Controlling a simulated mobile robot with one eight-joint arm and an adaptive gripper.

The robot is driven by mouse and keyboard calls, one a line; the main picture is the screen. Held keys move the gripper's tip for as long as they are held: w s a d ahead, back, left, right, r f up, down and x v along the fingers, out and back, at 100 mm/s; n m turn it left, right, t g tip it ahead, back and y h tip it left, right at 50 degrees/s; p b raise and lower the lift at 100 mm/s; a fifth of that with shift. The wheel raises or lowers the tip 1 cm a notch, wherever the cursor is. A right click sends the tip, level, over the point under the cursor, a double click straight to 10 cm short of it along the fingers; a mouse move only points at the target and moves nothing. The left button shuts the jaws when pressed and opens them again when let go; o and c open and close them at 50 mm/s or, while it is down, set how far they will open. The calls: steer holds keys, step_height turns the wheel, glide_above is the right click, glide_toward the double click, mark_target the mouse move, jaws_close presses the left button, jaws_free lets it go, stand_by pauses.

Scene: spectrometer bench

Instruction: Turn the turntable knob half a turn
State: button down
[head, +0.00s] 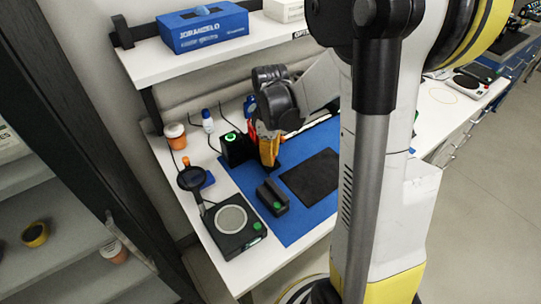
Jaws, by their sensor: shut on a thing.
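My gripper (269,160), with orange-yellow fingers, points down over the back left part of the blue mat (317,222). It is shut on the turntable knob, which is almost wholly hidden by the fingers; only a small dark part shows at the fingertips. The knob's angle cannot be made out. A black box with a lit green ring (233,140) stands just left of the gripper. A black device with a pale round plate (231,219) and a green button stands at the bench's front left corner.
A small black block with a green spot (272,198) and a dark flat pad (312,176) lie on the mat. A shelf (220,47) with a blue box (203,27) overhangs the bench.

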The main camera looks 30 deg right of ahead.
steer(key=shift+n, duration=0.7)
steer(key=c, duration=1.2)
jaws_free()
steer(key=shift+c, duration=0.2)
step_height(320, 180, up, 12)
steer(key=shift+a, duration=0.1)
